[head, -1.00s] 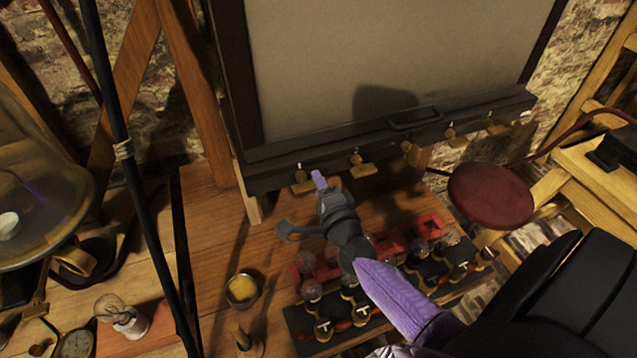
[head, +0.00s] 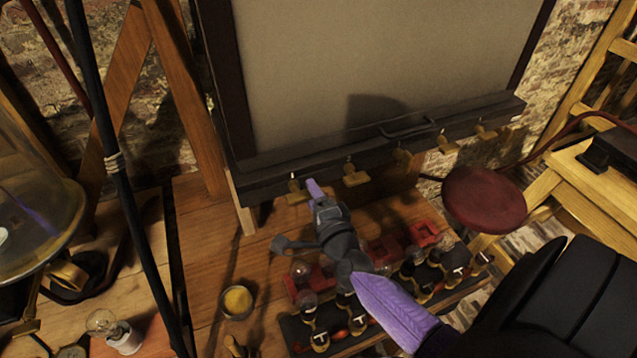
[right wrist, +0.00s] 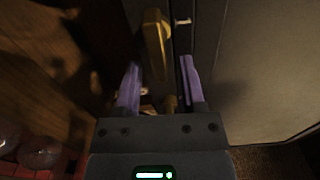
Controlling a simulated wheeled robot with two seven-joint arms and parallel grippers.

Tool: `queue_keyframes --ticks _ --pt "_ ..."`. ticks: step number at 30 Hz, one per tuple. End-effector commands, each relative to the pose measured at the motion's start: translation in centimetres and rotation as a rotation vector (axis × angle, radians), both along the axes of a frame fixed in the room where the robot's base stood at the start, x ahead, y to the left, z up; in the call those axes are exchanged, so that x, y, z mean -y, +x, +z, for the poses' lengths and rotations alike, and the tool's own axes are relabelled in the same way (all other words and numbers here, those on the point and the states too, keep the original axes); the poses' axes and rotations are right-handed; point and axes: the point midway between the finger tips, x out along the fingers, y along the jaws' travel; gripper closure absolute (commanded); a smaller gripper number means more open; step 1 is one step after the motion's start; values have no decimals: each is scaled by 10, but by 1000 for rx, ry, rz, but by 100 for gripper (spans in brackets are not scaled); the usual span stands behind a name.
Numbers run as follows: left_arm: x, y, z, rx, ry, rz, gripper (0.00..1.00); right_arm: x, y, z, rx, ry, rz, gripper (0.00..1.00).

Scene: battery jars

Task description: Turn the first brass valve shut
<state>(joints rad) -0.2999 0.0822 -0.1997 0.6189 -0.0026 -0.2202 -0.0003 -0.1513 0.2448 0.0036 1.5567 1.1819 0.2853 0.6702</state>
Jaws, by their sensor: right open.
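The first brass valve (head: 296,194) is at the left end of a row of brass valves along the dark lower bar of a framed panel. It also shows in the right wrist view (right wrist: 154,45), its handle lengthwise between my fingers, a little beyond their tips. My right gripper (head: 315,188) is open at this valve, a purple fingertip just right of it in the head view. In the right wrist view the right gripper (right wrist: 160,78) has a finger on either side of the valve's line. I cannot tell whether either finger touches it. My left gripper is not in view.
Other brass valves (head: 356,176) continue rightward along the bar. Below my right arm stand jars in a dark rack (head: 300,335) and red holders (head: 385,247). A bowl of yellow powder (head: 237,302) sits on the bench. A dark pole stands left; a red stool (head: 484,200) is right.

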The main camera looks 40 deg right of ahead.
Motion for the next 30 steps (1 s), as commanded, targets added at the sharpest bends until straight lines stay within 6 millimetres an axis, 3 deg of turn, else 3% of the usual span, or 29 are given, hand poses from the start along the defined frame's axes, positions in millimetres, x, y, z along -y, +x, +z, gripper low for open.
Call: queue_keyframes --ticks 9,12,30 --pt "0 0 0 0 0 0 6 -17 -70 -1 -3 1 0 49" --pt "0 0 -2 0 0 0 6 -20 -83 -1 -3 0 0 49" --pt "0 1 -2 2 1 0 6 -21 -88 0 0 0 0 49"
